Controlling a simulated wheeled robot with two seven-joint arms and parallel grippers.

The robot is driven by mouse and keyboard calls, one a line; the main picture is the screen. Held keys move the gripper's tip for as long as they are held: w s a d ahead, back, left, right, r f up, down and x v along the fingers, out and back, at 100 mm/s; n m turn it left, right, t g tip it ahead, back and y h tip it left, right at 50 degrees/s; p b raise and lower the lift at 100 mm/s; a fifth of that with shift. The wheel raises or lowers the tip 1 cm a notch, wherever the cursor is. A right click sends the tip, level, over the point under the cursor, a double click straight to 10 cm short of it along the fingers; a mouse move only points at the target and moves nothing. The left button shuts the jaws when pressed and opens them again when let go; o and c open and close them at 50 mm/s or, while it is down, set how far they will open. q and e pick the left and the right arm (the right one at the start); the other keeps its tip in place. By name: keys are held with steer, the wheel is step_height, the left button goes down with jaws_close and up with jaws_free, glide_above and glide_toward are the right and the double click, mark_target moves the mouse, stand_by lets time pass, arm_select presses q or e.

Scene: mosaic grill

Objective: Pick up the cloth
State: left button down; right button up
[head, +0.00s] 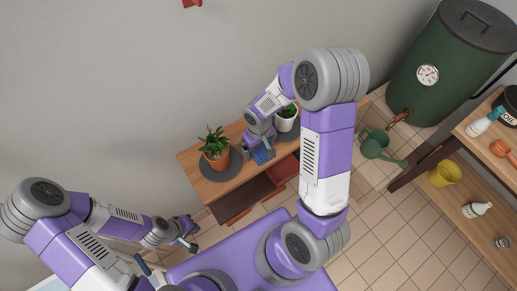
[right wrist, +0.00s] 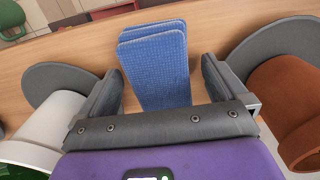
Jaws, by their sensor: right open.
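The cloth is blue and folded. In the head view a small part of the cloth (head: 262,156) shows on the wooden table between two potted plants, partly hidden by my right gripper (head: 259,146). In the right wrist view the folded cloth (right wrist: 157,65) stands out between the two fingers of my right gripper (right wrist: 160,82). The fingers are apart, with a gap on each side of the cloth. My left gripper (head: 186,236) is at the lower left in the head view, away from the cloth; its jaw opening is unclear.
A terracotta pot (head: 215,157) and a white pot (head: 286,122) stand on dark round mats on either side of the cloth. A green watering can (head: 374,147) and a green tank (head: 448,70) stand to the right. A wooden shelf (head: 490,165) is at far right.

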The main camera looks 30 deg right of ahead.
steer(key=shift+f, duration=0.1)
steer(key=shift+c, duration=0.2)
steer(key=c, duration=1)
step_height(320, 180, up, 10)
steer(key=shift+r+p, duration=0.1)
steer(key=shift+p, duration=0.85)
